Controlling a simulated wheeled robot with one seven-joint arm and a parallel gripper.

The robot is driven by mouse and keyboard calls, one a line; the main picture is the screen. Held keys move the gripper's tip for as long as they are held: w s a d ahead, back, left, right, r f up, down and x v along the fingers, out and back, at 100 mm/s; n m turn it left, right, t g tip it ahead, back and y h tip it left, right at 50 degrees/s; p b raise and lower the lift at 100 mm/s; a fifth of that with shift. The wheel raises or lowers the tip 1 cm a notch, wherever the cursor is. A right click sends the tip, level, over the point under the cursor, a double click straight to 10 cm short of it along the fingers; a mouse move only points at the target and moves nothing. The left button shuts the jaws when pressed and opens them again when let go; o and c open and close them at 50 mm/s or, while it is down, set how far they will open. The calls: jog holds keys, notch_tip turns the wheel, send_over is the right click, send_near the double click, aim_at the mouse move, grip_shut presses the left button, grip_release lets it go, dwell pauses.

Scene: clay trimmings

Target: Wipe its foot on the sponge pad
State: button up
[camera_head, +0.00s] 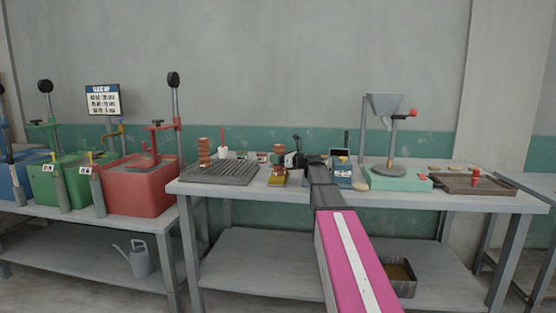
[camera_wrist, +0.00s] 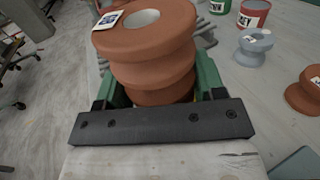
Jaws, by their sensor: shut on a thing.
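My gripper (camera_wrist: 157,95) is shut on a terracotta, spool-shaped clay piece (camera_wrist: 152,60); its green fingers sit on either side. A small label lies on the piece's top rim, beside a round hole. In the head view the held piece (camera_head: 279,158) looks upright at my gripper (camera_head: 291,160), over a small yellow pad (camera_head: 277,180), which seems to be the sponge pad. I cannot tell whether the foot touches it. The wrist view hides the foot and the pad.
Another terracotta piece (camera_head: 204,148) stands on a grey slatted rack (camera_head: 232,173). A grey spool (camera_wrist: 256,40), a brown spool (camera_wrist: 304,94) and a red labelled can (camera_wrist: 254,13) stand right. A funnel stand (camera_head: 385,135) and brown tray (camera_head: 470,184) are further right.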

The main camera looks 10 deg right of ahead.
jog(key=shift+w+d, duration=0.3)
jog(key=shift+w, duration=0.55)
jog(key=shift+w+d, duration=0.25)
jog(key=shift+w, duration=0.6)
jog(key=shift+w+d, duration=0.3)
jog(key=shift+w, duration=0.55)
jog(key=shift+s, duration=0.1)
jog(key=shift+s+a+f, duration=0.1)
jog(key=shift+s+a, duration=0.35)
jog(key=shift+s, duration=0.85)
jog(key=shift+s+a+r, duration=0.1)
jog(key=shift+s+a, duration=0.3)
jog(key=shift+s, duration=0.85)
jog(key=shift+s+a+f, duration=0.1)
jog(key=shift+s+a, duration=0.35)
jog(key=shift+s, duration=0.85)
jog(key=shift+w, duration=0.1)
jog(key=shift+w+d, duration=0.45)
jog(key=shift+w, duration=0.85)
jog(key=shift+w+d, duration=0.4)
jog(key=shift+w, duration=0.85)
jog(key=shift+w+d, duration=0.45)
jog(key=shift+w, duration=0.85)
notch_tip(320, 180, up, 7)
